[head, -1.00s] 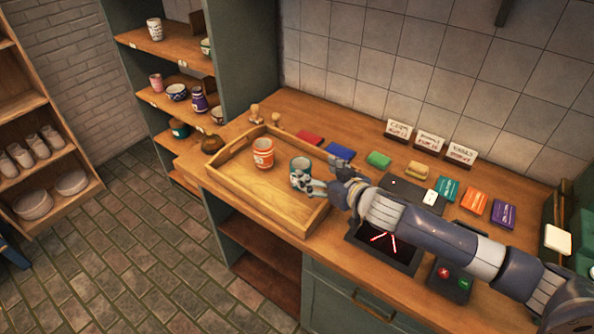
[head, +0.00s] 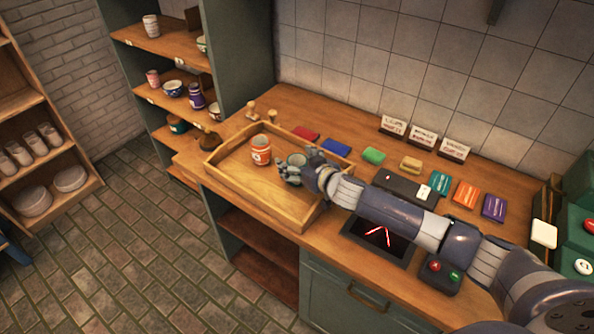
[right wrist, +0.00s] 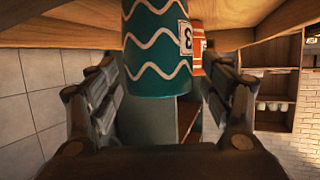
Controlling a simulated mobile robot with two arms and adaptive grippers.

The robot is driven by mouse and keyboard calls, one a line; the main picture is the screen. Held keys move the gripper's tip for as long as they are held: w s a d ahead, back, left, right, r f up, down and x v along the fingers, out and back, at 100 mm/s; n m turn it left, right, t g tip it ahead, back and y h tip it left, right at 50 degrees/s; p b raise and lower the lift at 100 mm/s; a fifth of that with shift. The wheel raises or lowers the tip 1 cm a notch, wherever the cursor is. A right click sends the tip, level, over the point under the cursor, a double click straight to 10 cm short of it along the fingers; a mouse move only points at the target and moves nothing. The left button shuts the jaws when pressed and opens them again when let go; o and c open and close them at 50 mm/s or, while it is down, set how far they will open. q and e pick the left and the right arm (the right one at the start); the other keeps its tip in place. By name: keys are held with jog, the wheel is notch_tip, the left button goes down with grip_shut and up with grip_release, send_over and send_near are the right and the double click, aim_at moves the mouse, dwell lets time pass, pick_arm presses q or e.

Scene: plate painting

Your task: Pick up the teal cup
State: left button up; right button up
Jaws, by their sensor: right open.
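The teal cup (head: 295,161) stands in the wooden tray (head: 290,215), at the tray's right side. In the right wrist view the teal cup (right wrist: 158,55) shows white wavy lines and a white label with a dark mark. My right gripper (head: 288,173) is at the cup and hides part of it. In the right wrist view my right gripper (right wrist: 160,85) is open, with one finger on each side of the cup. A gap shows on the left; contact on the right cannot be told. My left gripper is not in view.
An orange and white cup (head: 261,150) stands in the tray, left of the teal cup. Coloured blocks, such as a green one (head: 374,156), lie on the counter behind. A dark screen (head: 379,237) and a button box (head: 440,275) lie near the front edge.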

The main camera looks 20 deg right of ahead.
jog(key=shift+c, duration=0.5)
jog(key=c, duration=1.2)
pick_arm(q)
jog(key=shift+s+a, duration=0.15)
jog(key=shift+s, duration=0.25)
